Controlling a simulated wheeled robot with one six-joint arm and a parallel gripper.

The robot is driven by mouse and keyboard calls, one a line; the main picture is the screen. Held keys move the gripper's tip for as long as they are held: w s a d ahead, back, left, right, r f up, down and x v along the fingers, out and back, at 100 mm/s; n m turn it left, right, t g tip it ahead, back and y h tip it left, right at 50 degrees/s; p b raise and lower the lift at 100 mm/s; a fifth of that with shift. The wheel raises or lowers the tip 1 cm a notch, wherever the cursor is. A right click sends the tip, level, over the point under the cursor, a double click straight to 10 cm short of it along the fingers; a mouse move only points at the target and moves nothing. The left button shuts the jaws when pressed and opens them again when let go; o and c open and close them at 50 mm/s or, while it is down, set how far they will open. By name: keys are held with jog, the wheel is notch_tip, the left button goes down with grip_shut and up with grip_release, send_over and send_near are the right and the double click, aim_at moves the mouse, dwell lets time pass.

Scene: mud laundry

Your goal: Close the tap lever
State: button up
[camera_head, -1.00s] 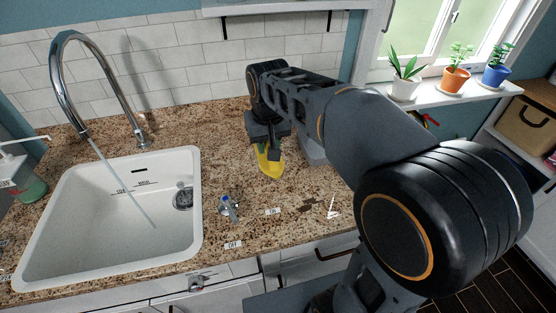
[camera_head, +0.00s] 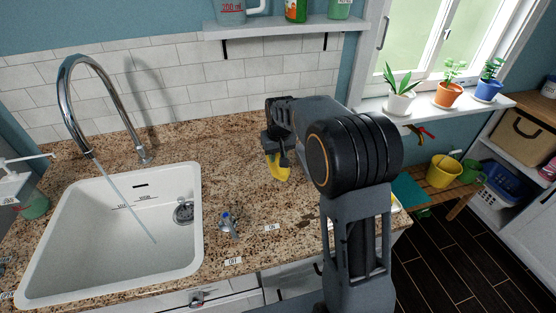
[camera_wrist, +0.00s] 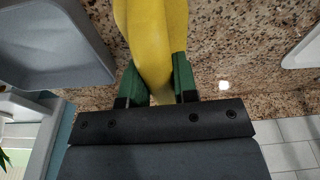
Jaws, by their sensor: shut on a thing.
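The tap lever (camera_head: 230,224) is a small handle with a blue part on the counter, just right of the sink. It points between two small labels, one near the counter's front edge (camera_head: 233,261) and one to the right (camera_head: 271,227). A thin stream of water (camera_head: 125,200) runs from the curved chrome spout (camera_head: 66,100) into the white sink (camera_head: 90,275). My gripper (camera_head: 278,158) is above the counter, behind and right of the lever, apart from it. It is shut on a yellow object (camera_wrist: 152,35), held between green fingertips in the wrist view.
A soap dispenser (camera_head: 30,205) stands left of the sink. Potted plants (camera_head: 448,95) line the window sill at right. The speckled counter (camera_head: 215,180) around the lever is mostly clear.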

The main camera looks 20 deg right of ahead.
jog(key=shift+w+d+f, duration=0.2)
jog(key=shift+w+f, duration=0.1)
jog(key=shift+f, duration=0.1)
jog(key=shift+w+d+f+p, duration=0.1)
jog(key=shift+w+f+p, duration=0.1)
jog(key=shift+f, duration=0.4)
jog(key=shift+w+d+f+p, duration=0.1)
jog(key=shift+f+p, duration=0.05)
jog(key=shift+f, duration=0.4)
jog(key=shift+a+f, duration=0.1)
jog(key=shift+f, duration=0.4)
jog(key=shift+s+f, duration=0.1)
jog(key=shift+f, duration=0.15)
jog(key=o, duration=0.8)
jog(key=shift+o, duration=0.2)
